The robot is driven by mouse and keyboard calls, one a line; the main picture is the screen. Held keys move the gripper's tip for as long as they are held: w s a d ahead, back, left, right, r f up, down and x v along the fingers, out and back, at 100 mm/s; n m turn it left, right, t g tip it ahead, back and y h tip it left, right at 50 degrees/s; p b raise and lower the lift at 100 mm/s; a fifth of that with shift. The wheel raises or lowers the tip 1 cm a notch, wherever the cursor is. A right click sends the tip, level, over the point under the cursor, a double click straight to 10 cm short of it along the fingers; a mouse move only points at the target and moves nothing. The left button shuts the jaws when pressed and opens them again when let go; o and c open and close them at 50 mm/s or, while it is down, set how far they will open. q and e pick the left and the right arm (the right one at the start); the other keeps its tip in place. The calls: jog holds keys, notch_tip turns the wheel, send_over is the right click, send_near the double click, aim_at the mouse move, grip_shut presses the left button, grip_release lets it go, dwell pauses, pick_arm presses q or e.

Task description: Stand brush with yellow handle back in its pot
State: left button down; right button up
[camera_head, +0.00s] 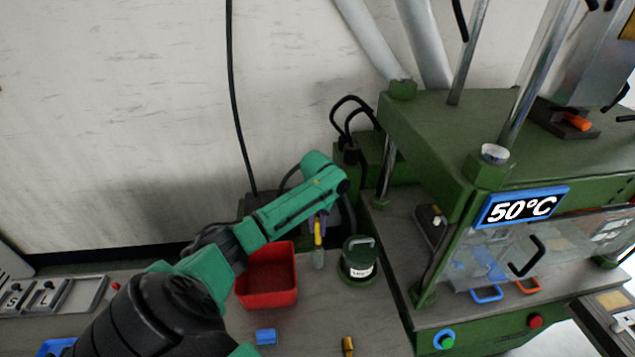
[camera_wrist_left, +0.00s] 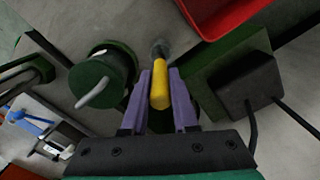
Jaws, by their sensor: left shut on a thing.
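The brush with the yellow handle (camera_head: 318,234) is held roughly upright, its grey end down, left of the green pot. In the left wrist view its yellow handle (camera_wrist_left: 160,88) lies between the two purple fingers. My left gripper (camera_head: 317,220) is shut on that handle; it also shows in the left wrist view (camera_wrist_left: 160,92). The green pot (camera_head: 358,262) has a white label and a looped handle on top, and stands on the bench beside the press. It shows at the left of the wrist view (camera_wrist_left: 100,82), apart from the brush. My right gripper is not in view.
A red bin (camera_head: 268,278) stands left of the brush. The green press (camera_head: 425,302) with a 50°C display (camera_head: 522,207) bounds the right side. A blue block (camera_head: 266,337) and a small yellow-brown piece (camera_head: 348,346) lie in front. Bare bench shows between them.

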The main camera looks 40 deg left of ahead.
aim_at(318, 243)
pick_arm(q)
jog(key=shift+f, duration=0.65)
jog(key=shift+w+a+f+b, duration=0.1)
jog(key=shift+f+b, duration=1.4)
jog(key=shift+f, duration=1.4)
jog(key=c, duration=0.6)
grip_release()
jog(key=shift+r, duration=0.15)
